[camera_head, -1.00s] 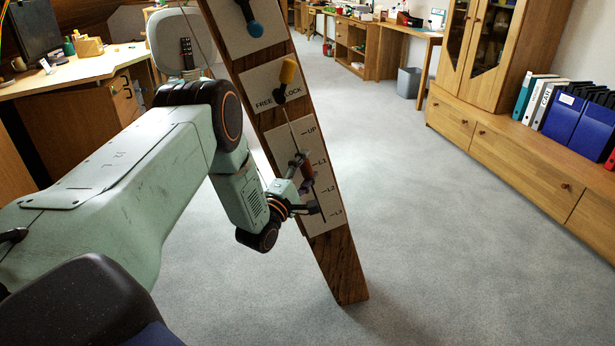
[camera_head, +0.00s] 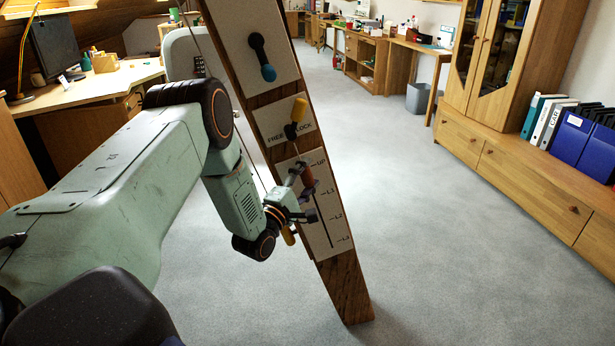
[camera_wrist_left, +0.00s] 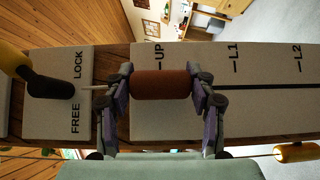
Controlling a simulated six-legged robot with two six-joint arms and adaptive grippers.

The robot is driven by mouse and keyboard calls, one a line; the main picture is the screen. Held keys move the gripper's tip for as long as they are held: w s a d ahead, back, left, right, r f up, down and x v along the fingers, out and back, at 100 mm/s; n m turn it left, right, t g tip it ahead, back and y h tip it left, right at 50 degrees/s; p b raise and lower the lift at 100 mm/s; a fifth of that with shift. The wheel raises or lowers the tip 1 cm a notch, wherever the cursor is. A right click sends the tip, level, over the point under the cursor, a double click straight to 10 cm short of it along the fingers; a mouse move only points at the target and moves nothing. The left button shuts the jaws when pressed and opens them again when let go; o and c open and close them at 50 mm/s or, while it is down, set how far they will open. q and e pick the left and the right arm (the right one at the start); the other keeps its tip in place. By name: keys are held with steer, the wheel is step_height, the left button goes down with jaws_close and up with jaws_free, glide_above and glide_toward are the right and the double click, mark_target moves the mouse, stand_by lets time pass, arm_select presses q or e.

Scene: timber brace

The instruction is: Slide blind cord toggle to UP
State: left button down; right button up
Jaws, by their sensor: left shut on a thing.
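The toggle (camera_head: 307,180) is a reddish-brown cylinder over the slot on the scale plate (camera_head: 335,247), marked UP, L1, L2 and L3. In the left wrist view the toggle (camera_wrist_left: 161,85) lies alongside the UP mark, with L1 to its right. My left gripper (camera_head: 300,188) is shut on the toggle. In the left wrist view its two fingers (camera_wrist_left: 161,100) close on the toggle's two ends. The fingers hide those ends and part of the slot. My right gripper is not in view.
Above the scale, a yellow-tipped lever (camera_head: 299,110) sits on the FREE/LOCK plate (camera_head: 270,119). A blue-ended lever (camera_head: 262,58) is higher on the leaning timber (camera_head: 343,285). A yellow piece (camera_wrist_left: 297,152) hangs on a cord beside the timber. The carpet to the right is clear.

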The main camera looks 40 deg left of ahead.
arm_select(q)
steer(key=shift+a+r, duration=0.1)
steer(key=shift+r, duration=0.25)
steer(key=c, duration=0.8)
jaws_free()
steer(key=shift+c, duration=0.2)
steer(key=o, duration=0.4)
steer(key=shift+f, duration=0.1)
steer(key=shift+s+f, duration=0.2)
steer(key=shift+s, duration=0.35)
steer(key=v, duration=1.1)
